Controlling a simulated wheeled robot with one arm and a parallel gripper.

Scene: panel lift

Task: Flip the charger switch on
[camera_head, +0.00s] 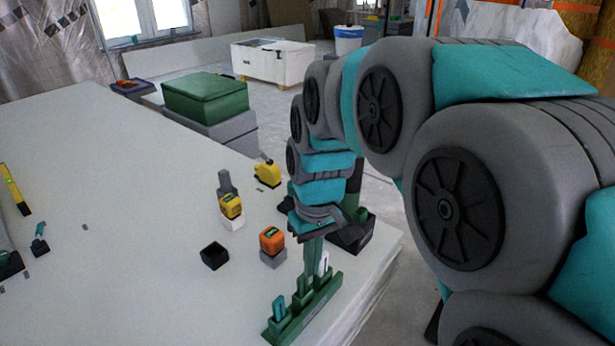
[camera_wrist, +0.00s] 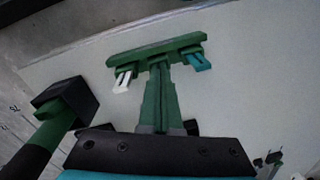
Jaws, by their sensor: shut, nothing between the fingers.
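A long green rack (camera_head: 318,302) lies near the table's front right edge; it also shows in the wrist view (camera_wrist: 145,52). A teal upright piece (camera_head: 279,308) stands at its near end and a white one (camera_head: 324,263) towards its far end. The wrist view shows the white piece (camera_wrist: 123,82) left and the teal piece (camera_wrist: 197,62) right of my gripper (camera_wrist: 160,66). My gripper's green fingers are together and empty, pointing down at the rack's middle; I cannot tell whether they touch it. I cannot make out which part is the charger switch.
An orange block (camera_head: 271,240) on a grey base, a black open box (camera_head: 214,256) and a yellow block (camera_head: 231,206) stand left of my gripper. A black-based green tool (camera_head: 352,235) stands close behind it, also in the wrist view (camera_wrist: 68,100). The table's left middle is mostly clear.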

